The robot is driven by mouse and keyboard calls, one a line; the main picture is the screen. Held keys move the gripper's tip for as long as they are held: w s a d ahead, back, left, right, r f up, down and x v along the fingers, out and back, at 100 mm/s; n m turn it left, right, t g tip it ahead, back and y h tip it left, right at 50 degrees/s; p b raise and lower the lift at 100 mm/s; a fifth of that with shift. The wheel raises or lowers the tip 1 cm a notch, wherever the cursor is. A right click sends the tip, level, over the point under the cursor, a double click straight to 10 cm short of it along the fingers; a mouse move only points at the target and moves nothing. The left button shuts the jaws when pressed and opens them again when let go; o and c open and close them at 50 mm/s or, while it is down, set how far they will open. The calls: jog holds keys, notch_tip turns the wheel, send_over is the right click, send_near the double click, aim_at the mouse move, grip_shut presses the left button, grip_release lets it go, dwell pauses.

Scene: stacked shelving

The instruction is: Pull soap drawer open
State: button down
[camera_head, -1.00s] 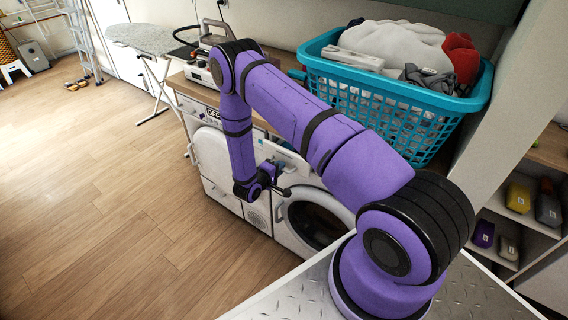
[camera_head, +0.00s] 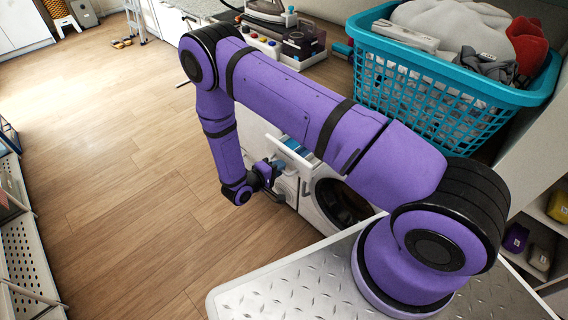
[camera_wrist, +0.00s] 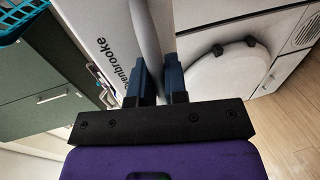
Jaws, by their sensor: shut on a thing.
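The soap drawer (camera_head: 294,154) is part of the white washing machine (camera_head: 313,200). It stands out from the machine, and blue inside parts show behind its front. In the wrist view, the pale drawer front (camera_wrist: 105,32) carries dark lettering ending in "enbrooke". My gripper (camera_head: 275,180) is at the drawer front in the head view, low on its near side. In the wrist view, my gripper (camera_wrist: 159,75) has its two dark fingers close together, shut on the pale drawer edge. The exact grip is partly hidden by the fingers.
The round dark washer door (camera_head: 342,203) is below the drawer. Open wooden floor (camera_head: 130,190) lies to the left. A white rack (camera_head: 30,255) stands at the far left.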

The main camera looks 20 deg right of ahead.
jog(key=shift+a, duration=0.1)
jog(key=c, duration=1.2)
grip_release()
jog(key=shift+o, duration=0.2)
jog(key=v, duration=1)
jog(key=shift+a, duration=0.4)
jog(key=shift+s, duration=0.15)
